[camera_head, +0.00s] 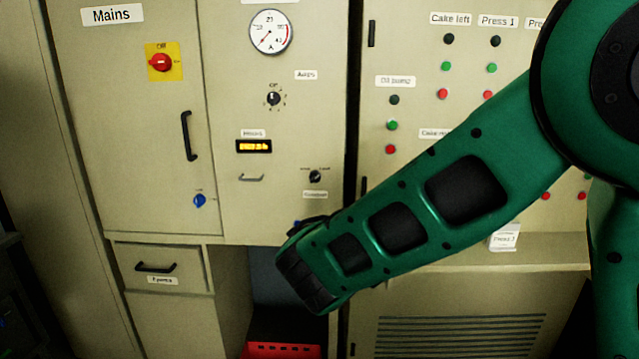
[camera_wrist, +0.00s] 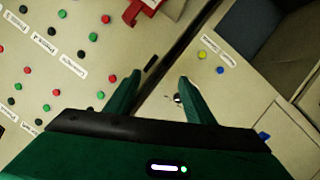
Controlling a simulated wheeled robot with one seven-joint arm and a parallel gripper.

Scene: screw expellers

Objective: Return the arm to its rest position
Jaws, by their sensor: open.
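My green arm (camera_head: 408,218) reaches from the upper right of the head view down and left across the control cabinet. Its far end is near the cabinet's lower middle, and my gripper's fingers cannot be made out there. In the wrist view my gripper (camera_wrist: 158,85) is open, with two green fingers apart and nothing between them. Behind the fingers are the beige panel and a dark seam between cabinet sections.
The beige cabinet has a Mains door (camera_head: 130,130) with a red rotary switch (camera_head: 161,62), a round gauge (camera_head: 270,32) and several push buttons. A ledge (camera_head: 540,252) juts out below the right panel. A red box (camera_head: 285,345) sits in the opening below.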

